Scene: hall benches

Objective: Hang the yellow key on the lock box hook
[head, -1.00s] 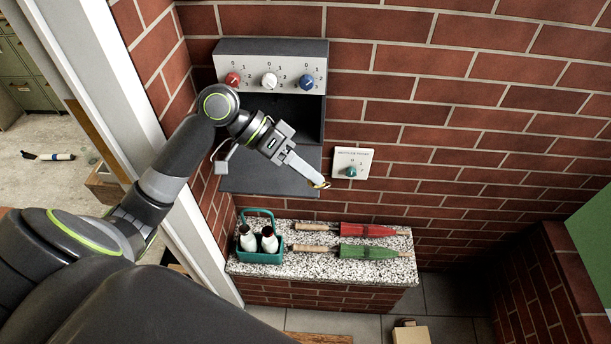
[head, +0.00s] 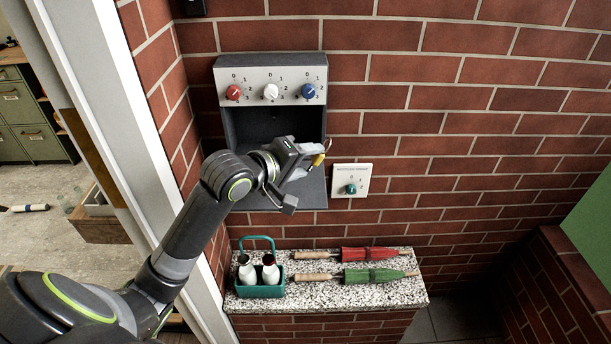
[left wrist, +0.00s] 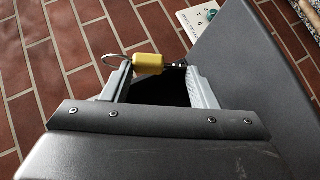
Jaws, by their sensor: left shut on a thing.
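The yellow key (head: 318,159) is in my left gripper (head: 308,163). In the left wrist view its yellow tag (left wrist: 148,64) lies across between the two fingers, with a wire ring (left wrist: 113,60) at the left and a dark metal end at the right. The lock box (head: 226,125) is a dark grey wall box with red, white and blue dials on top, its front open and its door hanging down. My left gripper is in front of the lower right of the opening. The hook cannot be clearly made out. My right gripper is out of view.
A white wall plate with a green knob (head: 351,189) is just right of the box. Below, a speckled ledge (head: 310,296) carries a teal bottle carrier (head: 260,291), a red umbrella (head: 375,254) and a green umbrella (head: 374,276). A white door frame (head: 110,120) stands at left.

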